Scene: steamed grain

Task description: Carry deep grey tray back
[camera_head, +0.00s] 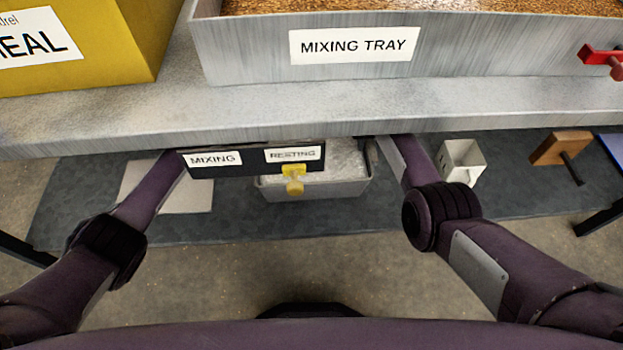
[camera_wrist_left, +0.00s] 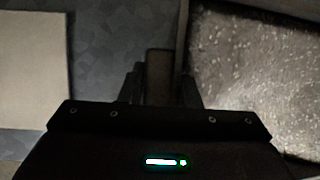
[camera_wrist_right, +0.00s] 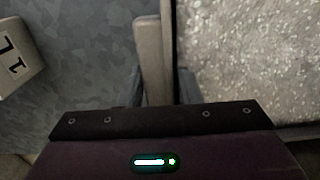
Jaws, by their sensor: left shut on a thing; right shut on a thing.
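The deep grey tray (camera_head: 318,189) is under the metal shelf, above the dark lower surface, and its back part is hidden by the shelf and a dark sign board. A pale, speckled surface shows inside it. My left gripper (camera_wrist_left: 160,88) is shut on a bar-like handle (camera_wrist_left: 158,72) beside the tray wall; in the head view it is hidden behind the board. My right gripper (camera_wrist_right: 160,88) is shut on a similar handle (camera_wrist_right: 151,60) at the tray's other side, and partly shows in the head view (camera_head: 371,152). I cannot tell whether the tray touches the surface below.
The metal shelf (camera_head: 300,110) carries a mixing tray (camera_head: 240,50) and a yellow box (camera_head: 120,60). A white container (camera_head: 455,164) and a wooden block (camera_head: 562,147) stand at right; a pale sheet (camera_head: 140,190) lies left.

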